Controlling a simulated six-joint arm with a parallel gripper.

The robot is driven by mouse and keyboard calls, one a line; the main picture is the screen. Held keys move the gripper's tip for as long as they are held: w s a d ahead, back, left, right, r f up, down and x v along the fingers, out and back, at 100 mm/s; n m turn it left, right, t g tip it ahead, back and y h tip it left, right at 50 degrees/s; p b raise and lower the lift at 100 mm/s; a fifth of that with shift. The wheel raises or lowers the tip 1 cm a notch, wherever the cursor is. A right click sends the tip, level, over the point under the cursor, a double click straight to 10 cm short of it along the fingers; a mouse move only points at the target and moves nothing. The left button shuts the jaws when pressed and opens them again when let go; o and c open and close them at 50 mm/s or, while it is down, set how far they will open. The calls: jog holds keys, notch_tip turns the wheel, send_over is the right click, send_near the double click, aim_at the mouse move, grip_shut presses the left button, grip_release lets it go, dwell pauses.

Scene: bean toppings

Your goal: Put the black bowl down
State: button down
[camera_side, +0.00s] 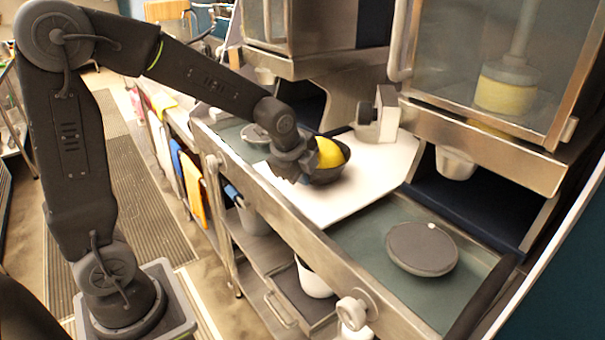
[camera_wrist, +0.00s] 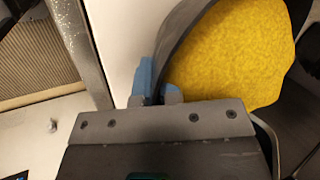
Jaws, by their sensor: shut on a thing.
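The black bowl (camera_side: 340,172) holds a yellow filling (camera_side: 329,153) and is at the left part of the white board (camera_side: 374,169) in the side view. My gripper (camera_side: 301,172) is at the bowl's left side, shut on its rim. In the wrist view the fingertips (camera_wrist: 158,92) pinch the dark rim of the bowl (camera_wrist: 190,36), with the yellow filling (camera_wrist: 235,55) right beside them.
A round dark lid with a light knob (camera_side: 422,249) lies on the greenish surface at the right. A glass-fronted dispenser (camera_side: 505,60) with yellow contents stands above the counter. A metal rail (camera_side: 290,232) runs along the front edge. The board's front part is clear.

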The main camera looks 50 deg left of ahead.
jog(key=c, duration=1.3)
grip_release()
jog(key=shift+f, duration=0.1)
jog(key=v, duration=1.1)
jog(key=s+d+n, duration=0.2)
jog(key=s+n, duration=0.5)
jog(key=s+d+f+n+h, duration=0.1)
jog(key=s+d+n, duration=0.2)
jog(key=s+n, duration=0.4)
jog(key=shift+s+f+n+t, duration=0.25)
jog(key=shift+s+n+t, duration=0.05)
jog(key=shift+s+n, duration=0.15)
